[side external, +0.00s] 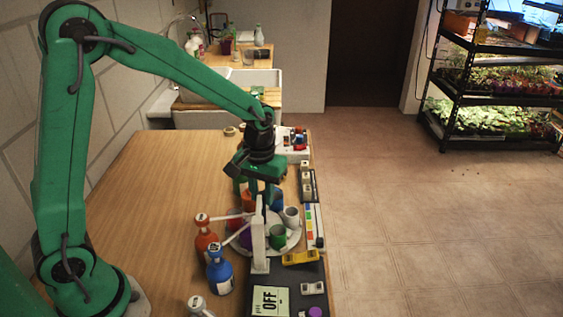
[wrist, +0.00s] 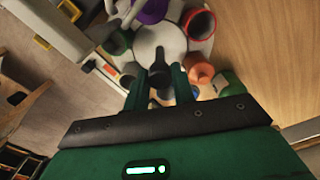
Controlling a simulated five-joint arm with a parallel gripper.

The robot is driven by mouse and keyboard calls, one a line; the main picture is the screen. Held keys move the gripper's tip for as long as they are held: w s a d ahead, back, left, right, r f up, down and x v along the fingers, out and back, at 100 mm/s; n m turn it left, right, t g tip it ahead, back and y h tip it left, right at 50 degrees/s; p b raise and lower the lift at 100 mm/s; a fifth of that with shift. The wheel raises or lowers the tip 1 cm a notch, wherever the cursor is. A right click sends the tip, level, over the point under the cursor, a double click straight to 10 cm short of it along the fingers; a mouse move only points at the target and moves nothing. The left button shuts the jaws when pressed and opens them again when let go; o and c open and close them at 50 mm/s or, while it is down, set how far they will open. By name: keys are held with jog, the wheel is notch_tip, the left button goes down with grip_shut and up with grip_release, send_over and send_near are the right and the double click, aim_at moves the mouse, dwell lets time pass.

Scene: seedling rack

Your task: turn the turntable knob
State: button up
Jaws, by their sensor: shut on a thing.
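The turntable (side external: 294,241) is a pale round disc near the right edge of the wooden table, with several coloured cups standing around it. In the wrist view its light centre (wrist: 160,43) shows just beyond my fingertips. My gripper (side external: 264,200) points down over the turntable's middle, among the cups. In the wrist view my gripper (wrist: 160,76) has its two green fingers closed on the dark knob (wrist: 161,83) between them. Much of the knob is hidden by the fingers, and in the side view by a white upright post.
A white post (side external: 258,240) stands in front of the turntable. Orange (side external: 206,241) and blue (side external: 219,270) bottles stand to its left. A yellow block (side external: 300,258) and an OFF card (side external: 270,301) lie on the dark mat nearer the camera. The table's left part is clear.

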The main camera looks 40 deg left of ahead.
jog(key=n, duration=0.5)
jog(key=shift+a, duration=0.15)
jog(key=shift+n, duration=0.3)
jog(key=o, duration=1)
jog(key=shift+r, duration=0.15)
notch_tip(320, 180, up, 7)
jog(key=shift+r, duration=0.3)
jog(key=shift+s+r, duration=0.1)
jog(key=shift+s, duration=0.05)
